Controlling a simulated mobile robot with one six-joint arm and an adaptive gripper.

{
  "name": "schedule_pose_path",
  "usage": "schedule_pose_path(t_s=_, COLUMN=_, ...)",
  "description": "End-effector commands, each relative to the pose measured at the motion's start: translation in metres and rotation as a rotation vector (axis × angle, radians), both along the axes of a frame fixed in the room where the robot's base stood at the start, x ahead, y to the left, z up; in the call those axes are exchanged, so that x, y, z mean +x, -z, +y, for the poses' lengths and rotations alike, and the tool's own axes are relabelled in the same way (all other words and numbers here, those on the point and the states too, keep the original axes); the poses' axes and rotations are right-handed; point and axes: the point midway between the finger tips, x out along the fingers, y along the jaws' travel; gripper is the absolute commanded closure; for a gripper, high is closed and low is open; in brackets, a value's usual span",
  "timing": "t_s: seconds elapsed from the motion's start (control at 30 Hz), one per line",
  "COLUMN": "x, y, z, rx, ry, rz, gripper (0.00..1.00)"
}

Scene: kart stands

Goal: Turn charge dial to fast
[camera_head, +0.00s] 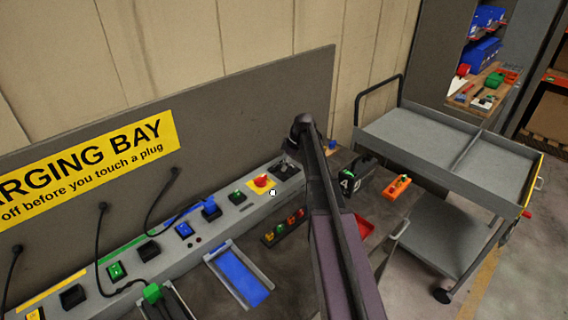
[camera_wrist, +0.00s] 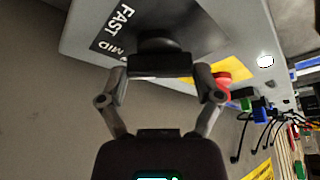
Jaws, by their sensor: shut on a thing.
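The charge dial (camera_wrist: 158,44) is a black knob on the grey console, with the words FAST and MID on a dark label (camera_wrist: 112,28) beside it in the wrist view. My gripper (camera_wrist: 159,66) is shut on the dial, with a finger at each side of it. Which mark the dial points to cannot be seen. In the head view my gripper (camera_head: 287,169) is at the right end of the console (camera_head: 222,215), where it and my arm hide most of the dial.
A red button (camera_head: 262,181) on a yellow plate sits just left of the dial. Several coloured sockets and hanging cables line the console further left. A black battery (camera_head: 357,174) and an orange block (camera_head: 397,187) are on the bench at right. A grey cart (camera_head: 425,140) stands beyond.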

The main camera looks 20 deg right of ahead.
Motion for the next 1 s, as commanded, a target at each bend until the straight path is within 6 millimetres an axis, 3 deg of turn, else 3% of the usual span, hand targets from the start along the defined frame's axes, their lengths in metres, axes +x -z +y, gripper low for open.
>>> schedule_pose_path(t_s=0.47, x=-0.0038, y=0.0001, z=0.0001, rx=0.005, ry=0.124, rz=0.005, gripper=0.65)
schedule_pose_path(t_s=1.0, x=-0.0056, y=0.0004, z=0.0009, rx=0.003, ry=0.556, rz=0.004, gripper=0.65)
